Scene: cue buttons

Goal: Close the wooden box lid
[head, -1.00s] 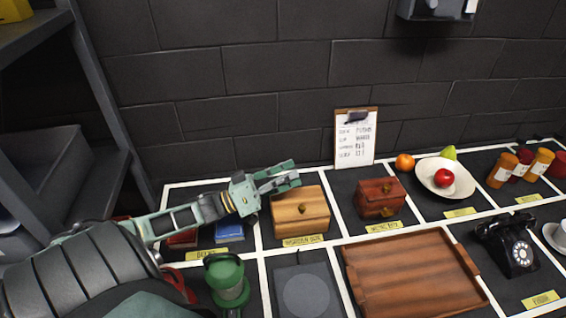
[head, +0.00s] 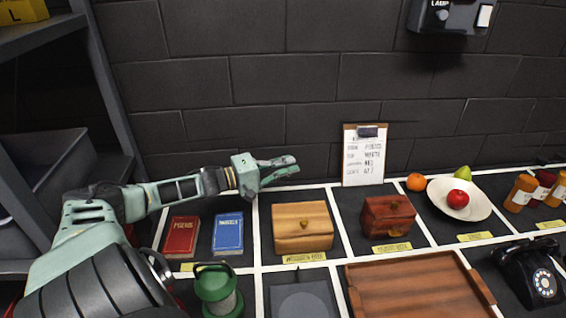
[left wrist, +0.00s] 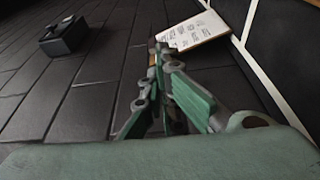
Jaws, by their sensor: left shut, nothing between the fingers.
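The wooden box (head: 303,238) is light brown with a small round knob and sits in its marked cell behind a yellow label. Its lid (head: 301,215) looks down on the box in the head view. My left gripper (head: 296,164) is shut and empty, held in the air above and behind the box, near the wall, apart from the lid. In the left wrist view its green fingers (left wrist: 165,100) show in the middle, and the box is not seen. My right gripper is not in view.
A dark red box (head: 388,217) stands right of the wooden box; red (head: 181,236) and blue (head: 228,233) books lie left. A green lantern (head: 217,290) and wooden tray (head: 415,288) are in front. A clipboard (head: 364,156) leans on the wall; it also shows in the left wrist view (left wrist: 193,32).

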